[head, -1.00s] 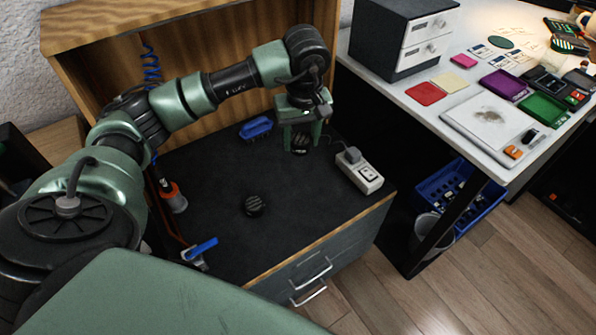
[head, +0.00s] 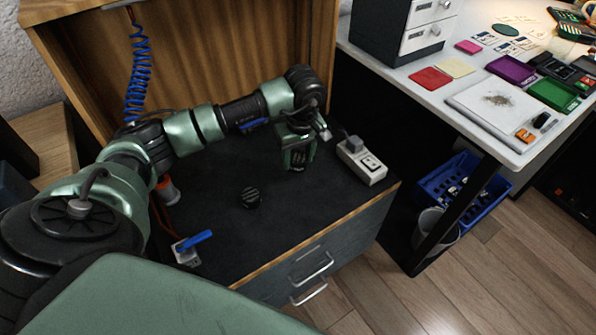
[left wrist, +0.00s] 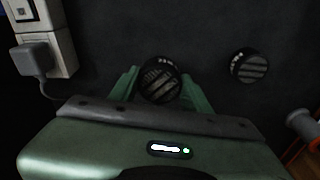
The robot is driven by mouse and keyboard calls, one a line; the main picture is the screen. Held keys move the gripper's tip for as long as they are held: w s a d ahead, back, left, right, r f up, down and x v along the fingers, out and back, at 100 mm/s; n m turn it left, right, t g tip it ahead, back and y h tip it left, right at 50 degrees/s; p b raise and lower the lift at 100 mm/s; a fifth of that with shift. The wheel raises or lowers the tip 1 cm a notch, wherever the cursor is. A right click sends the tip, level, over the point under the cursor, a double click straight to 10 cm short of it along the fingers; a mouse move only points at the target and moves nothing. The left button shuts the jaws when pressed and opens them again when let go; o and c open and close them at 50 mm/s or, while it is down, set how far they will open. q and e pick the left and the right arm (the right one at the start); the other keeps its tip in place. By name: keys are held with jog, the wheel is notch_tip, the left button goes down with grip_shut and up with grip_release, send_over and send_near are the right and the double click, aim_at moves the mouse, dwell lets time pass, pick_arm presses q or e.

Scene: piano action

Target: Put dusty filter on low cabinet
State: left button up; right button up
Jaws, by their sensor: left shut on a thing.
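My left gripper (head: 298,163) is shut on a round black filter with pale slats, which shows between the fingers in the left wrist view (left wrist: 160,79). The gripper points down over the dark top of the low cabinet (head: 215,238). I cannot tell whether the held filter touches that top. A second round slatted filter (head: 250,197) lies on the cabinet top, apart from the gripper; it also shows in the left wrist view (left wrist: 249,66). I cannot tell from the slats which filter is dustier. My right gripper is out of view.
A white power strip (head: 362,162) with a plug stands close right of the gripper. A blue-handled tool (head: 194,244) and an orange-collared item (head: 167,190) are at the left. A blue object (head: 254,125) is partly behind my arm. The cabinet's front middle is clear.

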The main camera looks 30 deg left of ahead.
aim_at(298, 168)
pick_arm(q)
jog(key=shift+f, duration=0.6)
jog(key=shift+f+b, duration=0.4)
jog(key=shift+f, duration=1.5)
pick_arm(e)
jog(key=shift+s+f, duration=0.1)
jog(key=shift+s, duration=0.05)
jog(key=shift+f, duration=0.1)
pick_arm(q)
jog(key=o, duration=1.3)
jog(key=shift+f, duration=0.1)
jog(key=shift+o, duration=0.2)
jog(key=shift+r, duration=0.5)
jog(key=r, duration=0.1)
jog(key=r+p, duration=0.1)
jog(key=r, duration=0.3)
jog(key=shift+s+d, duration=0.1)
jog(key=shift+d, duration=0.2)
jog(key=r, duration=0.4)
jog(key=r+p, duration=0.1)
jog(key=r, duration=0.1)
jog(key=shift+s+d+r, duration=0.1)
jog(key=shift+s+d, duration=0.2)
jog(key=shift+d, duration=0.05)
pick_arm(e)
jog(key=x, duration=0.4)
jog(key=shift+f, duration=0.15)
